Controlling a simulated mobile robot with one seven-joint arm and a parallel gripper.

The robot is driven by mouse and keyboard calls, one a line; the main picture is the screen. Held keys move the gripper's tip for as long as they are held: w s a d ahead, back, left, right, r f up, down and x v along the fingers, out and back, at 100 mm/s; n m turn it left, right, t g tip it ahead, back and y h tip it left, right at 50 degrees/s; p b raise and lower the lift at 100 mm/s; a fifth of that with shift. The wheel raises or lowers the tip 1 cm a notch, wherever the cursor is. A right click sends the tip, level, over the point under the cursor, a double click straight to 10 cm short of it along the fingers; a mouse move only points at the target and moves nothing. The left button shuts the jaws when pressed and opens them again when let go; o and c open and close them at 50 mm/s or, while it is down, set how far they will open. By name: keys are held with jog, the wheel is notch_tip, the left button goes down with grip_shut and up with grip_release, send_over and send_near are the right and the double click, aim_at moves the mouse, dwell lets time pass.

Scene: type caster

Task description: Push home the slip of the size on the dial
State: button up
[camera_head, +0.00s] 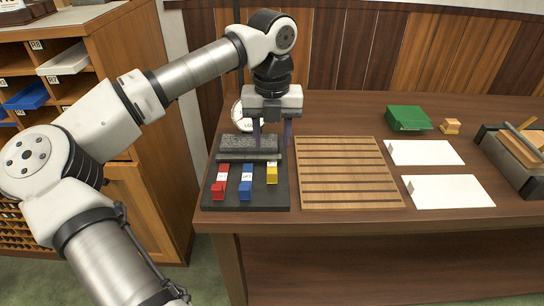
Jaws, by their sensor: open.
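A dark caster block (249,148) stands on a black base (235,203) at the left end of the table. A red slip (219,190), a blue slip (246,189) and a yellow slip (272,177) lie side by side at its front, each with a small white label too small to read. The yellow slip's front end sits farther back than the other two. The white round dial (238,112) is behind the block, partly hidden by my gripper; its lettering is unreadable. My gripper (272,143) is open, pointing down over the right part of the block, with nothing visible between its fingers.
A slatted wooden rack (348,172) lies just right of the base. Two white sheets (425,152) (447,191), a green box (407,118) and a small wooden block (450,126) are farther right. A grey tray (505,150) is at the right edge. A wooden cabinet (135,70) stands left.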

notch_tip(320, 180, up, 5)
jog(key=shift+r, duration=0.2)
